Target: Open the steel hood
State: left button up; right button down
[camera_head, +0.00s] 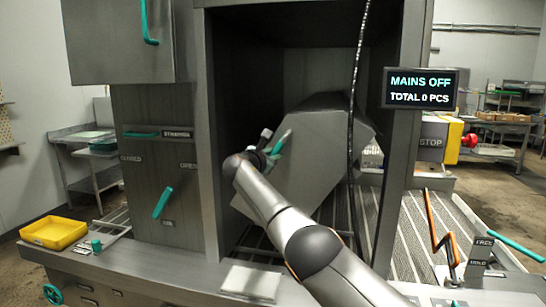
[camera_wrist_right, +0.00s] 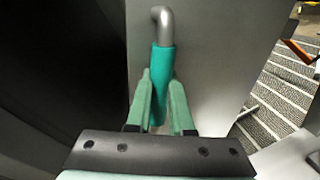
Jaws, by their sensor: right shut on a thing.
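The steel hood (camera_head: 325,135) is a grey sheet-metal cover inside the machine's tall dark opening, with its near panel slanted. Its teal grip on a bent steel handle (camera_wrist_right: 162,70) shows in the right wrist view. My right gripper (camera_head: 270,151) reaches into the opening at the hood's left side. Its two green fingers (camera_wrist_right: 161,90) are shut on the teal grip, one on each side of it. The lower part of the hood is partly hidden by my right arm. My left gripper is not in view.
A black cable (camera_head: 354,110) hangs in front of the opening. A steel post (camera_head: 403,150) stands right of it, with a display (camera_head: 420,88) reading MAINS OFF. An orange lever (camera_head: 437,225) stands at the right. A yellow tray (camera_head: 53,232) sits at the left.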

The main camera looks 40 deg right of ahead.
jog(key=shift+f, duration=0.1)
dwell(0.4)
jog(key=c, duration=0.8)
grip_release()
jog(key=shift+a+f+b, duration=0.15)
jog(key=shift+a+b, duration=0.1)
jog(key=shift+b, duration=0.2)
jog(key=b+v, duration=0.3)
jog(key=v, duration=0.9)
jog(key=shift+r, duration=0.35)
